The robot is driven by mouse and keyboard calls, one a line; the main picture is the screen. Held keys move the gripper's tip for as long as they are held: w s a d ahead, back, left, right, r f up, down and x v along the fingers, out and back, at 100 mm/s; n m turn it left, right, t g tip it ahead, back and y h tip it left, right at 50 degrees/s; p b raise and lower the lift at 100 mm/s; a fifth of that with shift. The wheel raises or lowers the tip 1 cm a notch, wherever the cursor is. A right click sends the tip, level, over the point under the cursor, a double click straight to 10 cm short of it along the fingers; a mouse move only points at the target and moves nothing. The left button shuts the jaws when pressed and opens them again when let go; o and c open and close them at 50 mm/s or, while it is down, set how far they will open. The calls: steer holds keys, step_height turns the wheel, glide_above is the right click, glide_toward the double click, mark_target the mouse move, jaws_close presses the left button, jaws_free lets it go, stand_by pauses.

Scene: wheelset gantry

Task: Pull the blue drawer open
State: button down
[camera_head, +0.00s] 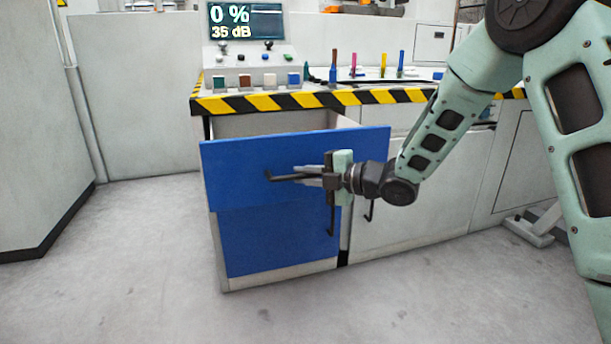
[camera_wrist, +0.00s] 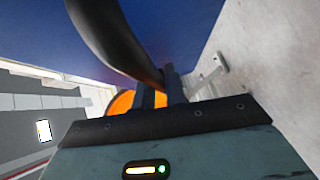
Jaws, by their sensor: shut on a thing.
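The blue drawer (camera_head: 236,160) is the upper of two blue fronts on the workbench. It stands partly open, with its front forward of the bench and its pale inside showing above the front. Its black bar handle (camera_head: 284,177) is on the front; it also shows as a dark curved bar in the wrist view (camera_wrist: 112,38). My gripper (camera_head: 308,175) comes from the right and is shut on the handle. In the wrist view its fingers (camera_wrist: 160,90) meet at the bar, and the drawer's blue face (camera_wrist: 185,25) fills the top.
A lower blue front (camera_head: 275,245) sits below the drawer. The bench top with a striped edge (camera_head: 265,102) holds a control panel (camera_head: 250,68), a display (camera_head: 244,20) and several coloured tools. White cupboards (camera_head: 405,215) stand to the right. The floor (camera_head: 145,250) in front is clear.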

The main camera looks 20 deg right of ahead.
steer(key=shift+d, duration=0.1)
steer(key=c, duration=1.5)
jaws_free()
steer(key=shift+o, duration=0.2)
steer(key=shift+s, duration=0.1)
steer(key=p+v, duration=0.5)
steer(key=v, duration=1.2)
steer(key=shift+s, duration=0.15)
